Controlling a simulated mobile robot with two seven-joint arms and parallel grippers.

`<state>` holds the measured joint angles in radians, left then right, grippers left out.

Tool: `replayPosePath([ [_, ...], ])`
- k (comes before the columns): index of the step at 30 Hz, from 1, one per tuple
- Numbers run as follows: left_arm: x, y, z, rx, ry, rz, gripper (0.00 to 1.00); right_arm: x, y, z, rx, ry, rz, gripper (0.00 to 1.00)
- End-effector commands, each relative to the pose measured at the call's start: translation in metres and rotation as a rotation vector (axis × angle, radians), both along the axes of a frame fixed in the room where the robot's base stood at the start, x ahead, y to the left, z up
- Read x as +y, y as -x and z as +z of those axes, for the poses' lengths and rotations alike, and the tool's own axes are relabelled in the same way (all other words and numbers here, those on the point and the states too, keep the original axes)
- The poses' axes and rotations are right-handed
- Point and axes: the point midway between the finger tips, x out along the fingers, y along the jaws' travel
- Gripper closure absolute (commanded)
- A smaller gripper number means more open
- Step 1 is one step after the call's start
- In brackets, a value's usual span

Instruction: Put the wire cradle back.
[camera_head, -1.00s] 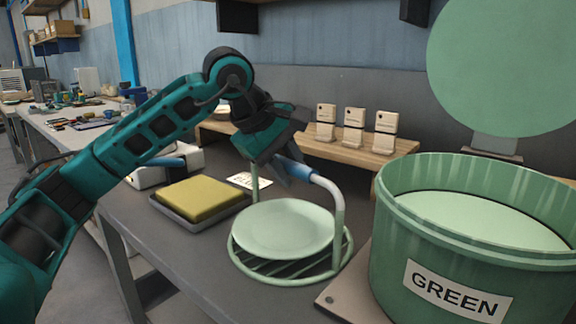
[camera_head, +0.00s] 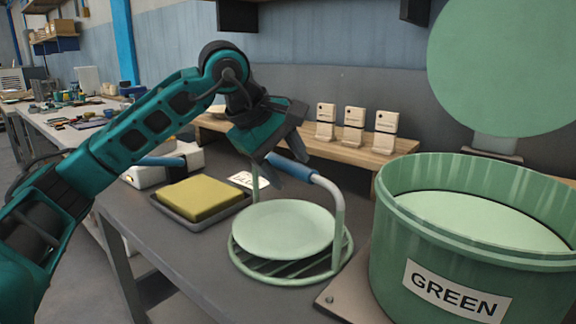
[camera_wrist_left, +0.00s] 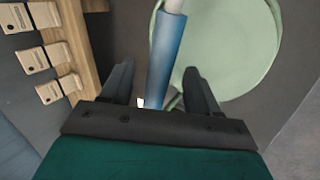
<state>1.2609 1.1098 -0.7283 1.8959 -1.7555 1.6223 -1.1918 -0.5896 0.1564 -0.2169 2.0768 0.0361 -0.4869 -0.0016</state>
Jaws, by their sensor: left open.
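The wire cradle (camera_head: 341,232) stands on the grey table, a pale green wire base with an arched handle that has a blue grip (camera_head: 293,169). A pale green plate (camera_head: 284,229) lies in it. My left gripper (camera_head: 292,166) is open at the handle, above the back of the cradle. In the left wrist view the blue grip (camera_wrist_left: 165,55) runs between the two spread fingers, apart from both, with the plate (camera_wrist_left: 225,45) beyond. Part of the handle is hidden behind the gripper in the head view. My right gripper is not in view.
A green tub (camera_head: 400,245) labelled GREEN stands close at the right, on a board (camera_head: 350,300). A yellow sponge-like block on a grey tray (camera_head: 205,219) lies to the left. A wooden shelf (camera_head: 350,153) with several cream blocks stands behind.

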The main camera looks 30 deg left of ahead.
Motion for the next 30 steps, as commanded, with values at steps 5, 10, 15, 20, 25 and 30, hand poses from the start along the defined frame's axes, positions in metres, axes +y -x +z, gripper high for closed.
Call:
replayPosePath([
  [5, 0.006, 0.019, 0.037, -0.007, 0.0, 0.001, 0.39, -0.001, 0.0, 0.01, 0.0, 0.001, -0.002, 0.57],
  [10, 0.012, 0.039, 0.069, -0.007, 0.0, 0.0, 0.39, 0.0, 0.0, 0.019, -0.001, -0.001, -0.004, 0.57],
  [15, 0.016, 0.053, 0.09, -0.006, 0.001, -0.001, 0.39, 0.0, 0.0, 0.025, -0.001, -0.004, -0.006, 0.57],
  [20, 0.018, 0.059, 0.099, -0.005, 0.001, -0.001, 0.39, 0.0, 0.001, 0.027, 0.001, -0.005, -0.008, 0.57],
  [25, 0.018, 0.061, 0.1, -0.005, 0.001, -0.001, 0.39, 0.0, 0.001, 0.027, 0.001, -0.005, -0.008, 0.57],
  [30, 0.019, 0.06, 0.1, -0.005, 0.001, 0.0, 0.39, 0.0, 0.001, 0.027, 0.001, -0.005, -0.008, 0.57],
])
